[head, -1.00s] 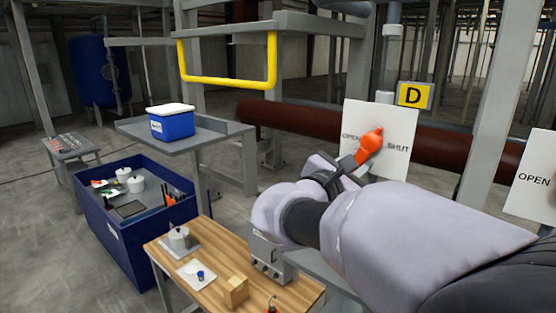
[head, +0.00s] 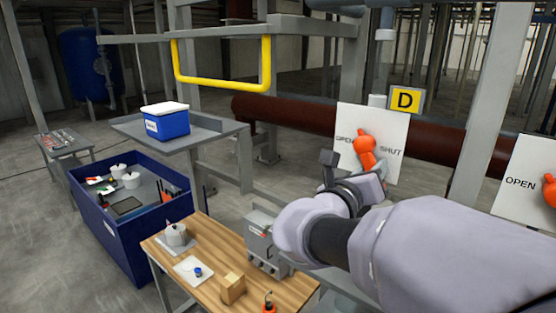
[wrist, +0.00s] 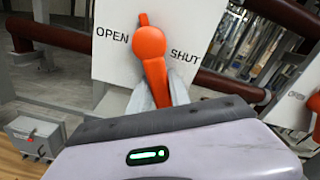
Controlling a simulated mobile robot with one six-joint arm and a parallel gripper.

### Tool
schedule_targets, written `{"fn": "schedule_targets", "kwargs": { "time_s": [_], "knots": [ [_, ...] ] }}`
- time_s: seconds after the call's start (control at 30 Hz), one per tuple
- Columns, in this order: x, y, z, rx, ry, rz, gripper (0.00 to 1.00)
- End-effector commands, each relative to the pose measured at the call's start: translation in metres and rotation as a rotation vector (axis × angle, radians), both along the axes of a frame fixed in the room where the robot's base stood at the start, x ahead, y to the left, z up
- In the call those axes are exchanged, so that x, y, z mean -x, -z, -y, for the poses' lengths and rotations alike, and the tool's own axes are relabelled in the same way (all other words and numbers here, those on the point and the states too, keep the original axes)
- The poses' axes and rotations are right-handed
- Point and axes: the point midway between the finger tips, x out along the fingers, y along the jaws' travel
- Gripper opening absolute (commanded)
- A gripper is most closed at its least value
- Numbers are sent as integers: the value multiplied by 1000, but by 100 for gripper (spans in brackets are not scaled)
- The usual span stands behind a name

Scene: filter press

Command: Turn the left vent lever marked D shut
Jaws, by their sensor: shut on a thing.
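The orange vent lever (head: 365,150) sits on a white plate (head: 398,124) printed OPEN at left and SHUT at right, under a yellow sign D (head: 405,100). Its handle hangs down, tilted slightly right. The wrist view shows the lever (wrist: 150,45) close up, its handle end between my fingers. My gripper (wrist: 160,93) is shut on the handle's lower end. In the head view, my gripper (head: 358,178) is below the plate's middle, and my wrist partly hides the contact.
A second white plate (head: 520,205) with an orange lever (head: 550,190) is at the right edge. A brown pipe (head: 290,112) runs behind the plates. A wooden bench (head: 210,265) with a grey box (head: 262,235) stands below my arm at left.

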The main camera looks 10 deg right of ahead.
Motion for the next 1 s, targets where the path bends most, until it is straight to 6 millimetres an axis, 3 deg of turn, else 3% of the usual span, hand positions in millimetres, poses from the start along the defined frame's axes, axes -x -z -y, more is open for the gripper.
{"fn": "schedule_targets", "kwargs": {
  "time_s": [0.4,1.0],
  "knots": [
    [8,-6,7,137,1,-182,0],
    [10,-7,8,171,1,-225,0]
  ]
}}
